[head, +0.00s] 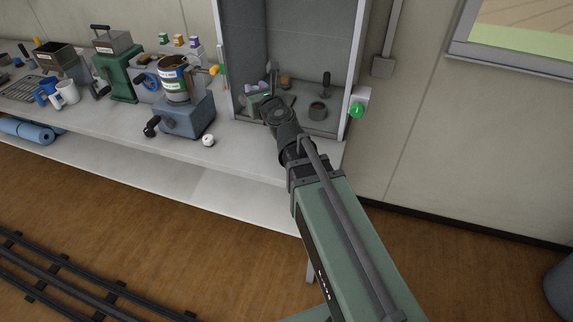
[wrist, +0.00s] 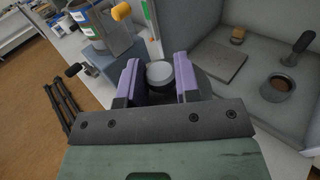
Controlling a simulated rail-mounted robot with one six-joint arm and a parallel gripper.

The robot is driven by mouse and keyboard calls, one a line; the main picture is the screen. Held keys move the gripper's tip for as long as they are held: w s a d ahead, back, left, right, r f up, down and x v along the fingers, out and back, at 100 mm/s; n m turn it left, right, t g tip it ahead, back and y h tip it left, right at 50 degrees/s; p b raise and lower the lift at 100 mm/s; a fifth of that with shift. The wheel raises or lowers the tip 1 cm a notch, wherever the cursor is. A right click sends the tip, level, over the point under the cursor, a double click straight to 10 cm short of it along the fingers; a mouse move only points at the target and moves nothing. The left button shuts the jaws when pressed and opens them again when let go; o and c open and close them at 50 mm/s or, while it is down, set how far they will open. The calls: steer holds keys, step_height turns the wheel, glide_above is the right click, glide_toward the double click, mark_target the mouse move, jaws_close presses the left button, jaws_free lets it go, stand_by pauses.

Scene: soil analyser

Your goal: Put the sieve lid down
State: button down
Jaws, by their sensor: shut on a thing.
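My gripper (wrist: 158,82) shows purple jaws in the wrist view, shut on a round dark piece with a pale top, which looks like the sieve lid (wrist: 160,71). It is held up between the jaws; how much lies below is hidden. In the head view my gripper (head: 258,90) is at the left part of the grey hood's opening, and the lid cannot be made out there. The sieve stack (head: 174,84) stands on the blue-grey shaker (head: 187,118) to the left, its top open with brown inside. Its lower part shows at upper left in the wrist view (wrist: 88,20).
The grey hood (head: 300,48) holds a dark cup (head: 318,111), a dark-handled tool (head: 326,84) and a flat grey plate (wrist: 221,62). A small white round thing (head: 208,140) is on the bench (head: 110,117) before the shaker. A green grinder (head: 118,72) stands farther left.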

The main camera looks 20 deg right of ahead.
steer(key=shift+s+r, duration=0.1)
steer(key=shift+w+a+f+b, duration=0.2)
steer(key=shift+a+f+b, duration=0.05)
steer(key=shift+f+b, duration=0.25)
steer(key=shift+w+a+f+b, duration=0.15)
steer(key=shift+a+f+b, duration=0.05)
steer(key=shift+f+b, duration=0.25)
step_height(320, 180, down, 15)
steer(key=b, duration=1.4)
steer(key=shift+r, duration=0.35)
step_height(320, 180, down, 5)
steer(key=b, duration=0.5)
steer(key=shift+s, duration=0.15)
steer(key=c, duration=0.8)
jaws_free()
steer(key=shift+s+b, duration=0.2)
steer(key=shift+b, duration=0.1)
